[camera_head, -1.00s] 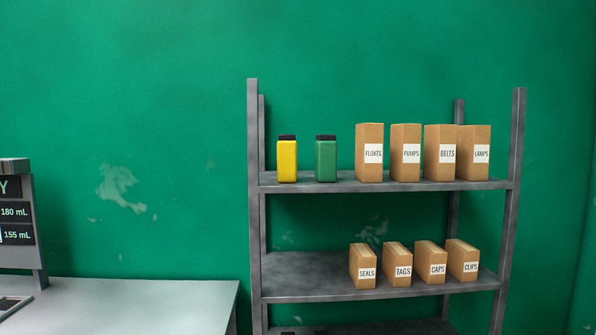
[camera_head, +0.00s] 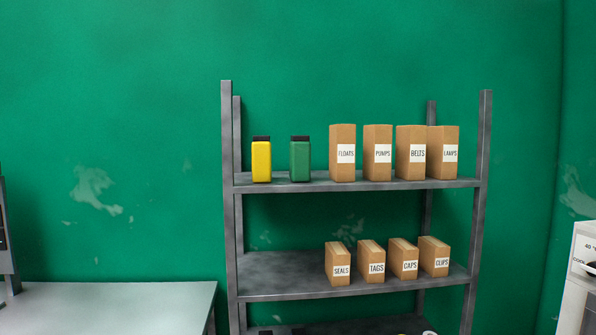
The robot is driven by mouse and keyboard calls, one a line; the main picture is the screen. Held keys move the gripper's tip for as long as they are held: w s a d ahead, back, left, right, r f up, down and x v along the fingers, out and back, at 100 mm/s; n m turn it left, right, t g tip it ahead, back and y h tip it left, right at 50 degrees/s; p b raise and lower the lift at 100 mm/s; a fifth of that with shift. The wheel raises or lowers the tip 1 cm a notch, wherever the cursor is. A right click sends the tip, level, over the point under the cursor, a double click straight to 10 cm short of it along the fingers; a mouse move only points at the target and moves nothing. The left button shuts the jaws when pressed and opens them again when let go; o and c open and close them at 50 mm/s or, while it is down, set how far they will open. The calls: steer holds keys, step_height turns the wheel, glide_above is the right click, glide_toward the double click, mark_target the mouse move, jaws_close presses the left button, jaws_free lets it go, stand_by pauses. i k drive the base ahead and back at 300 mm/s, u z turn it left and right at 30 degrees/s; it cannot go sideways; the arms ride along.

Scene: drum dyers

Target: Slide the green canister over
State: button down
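The green canister (camera_head: 300,161) has a dark cap and stands upright on the upper shelf (camera_head: 270,187) of a grey metal rack. A yellow canister (camera_head: 261,161) with a dark cap stands apart from it on its left. A cardboard box marked FLOATS (camera_head: 342,153) stands to its right with a gap between them. My gripper is not in view.
Boxes marked PUMPS (camera_head: 377,152), BELTS (camera_head: 411,152) and LAMPS (camera_head: 443,152) continue along the upper shelf. The lower shelf (camera_head: 285,287) holds several boxes at right; its left part is bare. A pale table (camera_head: 120,303) stands at left, a white machine (camera_head: 580,290) at right.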

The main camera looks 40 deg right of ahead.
mark_target(300, 147)
steer(key=z, duration=0.1)
steer(key=i, duration=1)
steer(key=u, duration=0.1)
